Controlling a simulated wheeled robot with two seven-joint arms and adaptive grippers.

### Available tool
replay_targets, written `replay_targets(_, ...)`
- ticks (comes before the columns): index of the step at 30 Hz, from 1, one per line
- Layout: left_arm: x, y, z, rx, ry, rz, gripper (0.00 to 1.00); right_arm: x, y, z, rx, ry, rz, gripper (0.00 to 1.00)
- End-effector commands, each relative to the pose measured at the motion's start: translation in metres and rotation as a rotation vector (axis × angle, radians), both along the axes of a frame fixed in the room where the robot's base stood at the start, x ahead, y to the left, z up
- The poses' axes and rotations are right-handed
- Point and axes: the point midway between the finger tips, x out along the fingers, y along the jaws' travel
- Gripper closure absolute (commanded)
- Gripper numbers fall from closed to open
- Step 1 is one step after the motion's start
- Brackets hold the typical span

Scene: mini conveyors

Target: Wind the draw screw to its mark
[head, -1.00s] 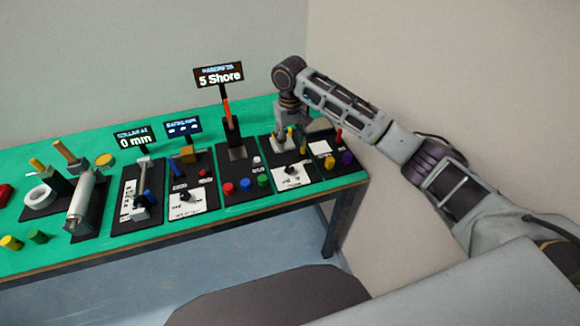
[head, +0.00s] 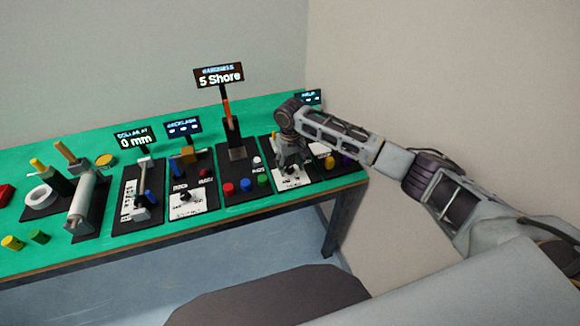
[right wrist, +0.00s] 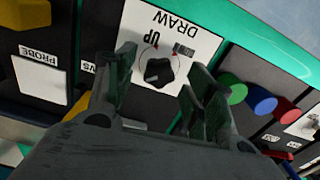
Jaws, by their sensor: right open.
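The draw screw's black knob (right wrist: 158,72) sits on a white plate (right wrist: 150,25) lettered DRAW and UP, seen upside down in the right wrist view. Small red marks lie around the knob. My right gripper (right wrist: 158,88) is open, its fingers on either side of the knob in that view, with nothing between them. I cannot tell how high above the plate they are. In the head view my right gripper (head: 290,160) hangs over the same white plate (head: 293,181) and hides most of the knob. My left gripper is out of view.
Left of it stands a panel with red, blue and green buttons (head: 246,184) and a tall sign (head: 219,76) reading 5 Shore. Right of it is a panel with a yellow knob (head: 329,163).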

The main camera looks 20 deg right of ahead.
Motion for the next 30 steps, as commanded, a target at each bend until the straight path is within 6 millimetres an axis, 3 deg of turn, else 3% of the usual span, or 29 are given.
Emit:
replay_targets(6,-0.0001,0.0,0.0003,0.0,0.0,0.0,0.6,0.0002,0.0002,-0.0107,0.0,-0.001,0.001,0.47)
replay_targets(15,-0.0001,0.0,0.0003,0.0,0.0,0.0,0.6,0.0002,0.0002,-0.0117,0.0,-0.001,0.001,0.47)
replay_targets(26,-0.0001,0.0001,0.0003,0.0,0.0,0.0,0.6,0.0002,0.0002,-0.0115,0.0,-0.001,0.001,0.92)
replay_targets(30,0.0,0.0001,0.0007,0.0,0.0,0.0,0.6,0.0002,0.0002,-0.0113,0.0,-0.001,0.003,0.92)
